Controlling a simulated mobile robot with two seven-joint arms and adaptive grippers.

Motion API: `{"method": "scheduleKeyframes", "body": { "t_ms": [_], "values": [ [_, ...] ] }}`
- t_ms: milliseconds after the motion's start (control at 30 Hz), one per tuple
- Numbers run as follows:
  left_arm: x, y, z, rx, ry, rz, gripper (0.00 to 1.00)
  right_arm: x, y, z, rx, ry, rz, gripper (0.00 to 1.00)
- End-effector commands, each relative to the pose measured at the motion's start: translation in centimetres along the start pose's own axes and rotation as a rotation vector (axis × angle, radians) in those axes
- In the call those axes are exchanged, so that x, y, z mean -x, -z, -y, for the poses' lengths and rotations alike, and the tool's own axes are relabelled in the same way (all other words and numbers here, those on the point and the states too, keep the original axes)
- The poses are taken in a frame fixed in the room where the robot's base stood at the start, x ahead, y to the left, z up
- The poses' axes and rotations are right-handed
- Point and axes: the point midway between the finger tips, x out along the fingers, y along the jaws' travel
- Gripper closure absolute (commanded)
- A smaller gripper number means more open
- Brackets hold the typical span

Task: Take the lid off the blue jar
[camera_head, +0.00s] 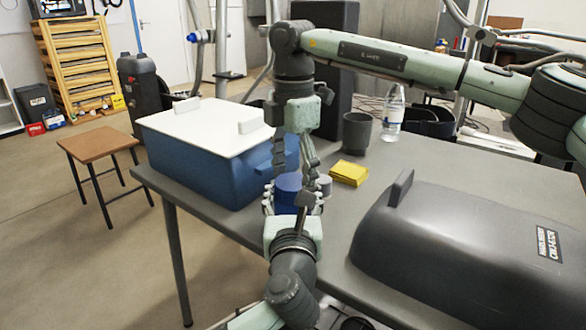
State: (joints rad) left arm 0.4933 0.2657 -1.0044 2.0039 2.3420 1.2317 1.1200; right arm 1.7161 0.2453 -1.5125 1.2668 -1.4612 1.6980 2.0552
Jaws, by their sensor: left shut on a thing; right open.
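The blue jar (287,197) stands near the table's front edge, in the middle of the view. My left gripper (293,193) reaches up from below and is shut on the jar, with a finger on each side of it. My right gripper (298,168) points down from above and is open, its fingers over and beside the jar's top. A small grey round piece (324,185) shows at the jar's right; I cannot tell whether it belongs to the jar. The fingers partly hide the jar, and I cannot make out the lid clearly.
A blue box with a white lid (208,122) stands left of the jar. A yellow sponge-like block (349,173), a dark grey cup (357,133) and a clear bottle (392,115) stand behind right. A large dark grey case (470,250) fills the table's right front.

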Motion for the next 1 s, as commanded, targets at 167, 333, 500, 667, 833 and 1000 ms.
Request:
{"method": "scheduleKeyframes", "body": {
  "t_ms": [167,333,500,667,833,1000],
  "values": [
    [0.02,0.08,0.04,0.000,0.001,-0.002,1.00,0.01,-0.01,0.00,0.000,0.000,0.000,0.32],
    [0.03,0.07,0.05,0.000,0.001,-0.001,1.00,-0.02,-0.01,-0.01,0.000,0.000,0.000,0.53],
    [0.03,0.05,0.06,0.000,0.001,-0.001,1.00,-0.07,-0.02,0.00,0.000,0.001,0.001,0.74],
    [0.03,0.04,0.05,0.000,0.001,0.000,1.00,-0.08,-0.01,0.00,0.000,0.001,0.001,0.27],
    [0.01,0.05,0.02,0.000,0.000,-0.001,1.00,-0.03,-0.03,0.01,0.000,0.001,0.001,0.22],
    [0.00,0.05,0.00,-0.001,0.000,-0.001,1.00,0.06,-0.02,0.00,0.000,0.000,0.001,0.22]
  ]
}}
